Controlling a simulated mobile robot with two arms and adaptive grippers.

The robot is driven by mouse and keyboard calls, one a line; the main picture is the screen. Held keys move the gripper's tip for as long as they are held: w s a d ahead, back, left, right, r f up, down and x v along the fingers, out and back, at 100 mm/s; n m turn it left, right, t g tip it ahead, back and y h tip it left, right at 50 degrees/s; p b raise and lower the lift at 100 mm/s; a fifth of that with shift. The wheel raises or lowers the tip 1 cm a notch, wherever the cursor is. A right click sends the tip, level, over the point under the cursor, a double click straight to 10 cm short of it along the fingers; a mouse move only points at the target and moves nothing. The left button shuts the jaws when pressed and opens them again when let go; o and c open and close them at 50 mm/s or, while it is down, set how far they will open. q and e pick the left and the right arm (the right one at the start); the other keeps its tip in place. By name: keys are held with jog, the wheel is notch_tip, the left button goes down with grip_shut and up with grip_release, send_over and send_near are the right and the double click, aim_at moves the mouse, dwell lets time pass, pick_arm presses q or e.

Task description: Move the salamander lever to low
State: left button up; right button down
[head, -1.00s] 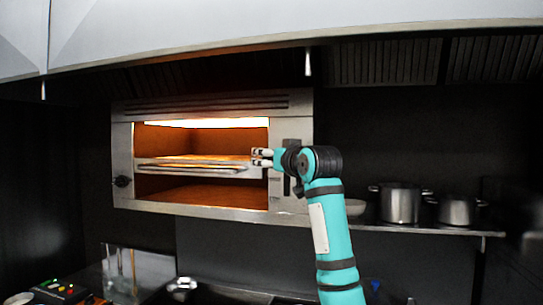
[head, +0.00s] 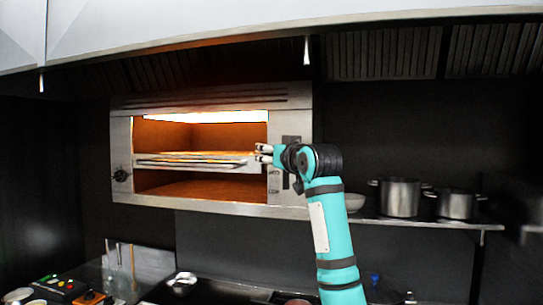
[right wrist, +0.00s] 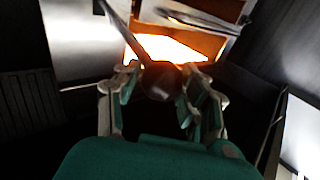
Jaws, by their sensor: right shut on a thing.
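The salamander (head: 212,101) is a steel grill with a glowing orange inside, on the back wall in the head view. My right gripper (head: 264,153) is at the right side of its opening, by the steel side panel. In the right wrist view my right gripper (right wrist: 160,88) has its fingers closed on the lever's dark round knob (right wrist: 158,82). A thin rod runs from the knob toward the glowing opening. The rest of the lever is hidden in the head view, so its setting cannot be read. My left gripper is out of view.
A rack (head: 190,161) sits inside the salamander. A dark knob (head: 121,175) is on its left side. A bowl (head: 354,203) and two steel pots (head: 400,198) stand on the shelf to the right. A hood hangs above.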

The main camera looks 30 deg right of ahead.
notch_tip(320, 180, down, 17)
jog(key=n+t+b, duration=0.3)
jog(key=b, duration=1)
jog(key=shift+r+n+y+b, duration=0.2)
jog(key=shift+n+y+b, duration=0.1)
jog(key=shift+n+b, duration=0.1)
jog(key=shift+w, duration=0.1)
jog(key=c, duration=1.2)
grip_release()
jog(key=o, duration=0.4)
jog(key=shift+w+f, duration=0.1)
jog(key=shift+w, duration=0.25)
jog(key=shift+o, duration=0.2)
jog(key=v, duration=1.2)
jog(key=shift+f, duration=0.25)
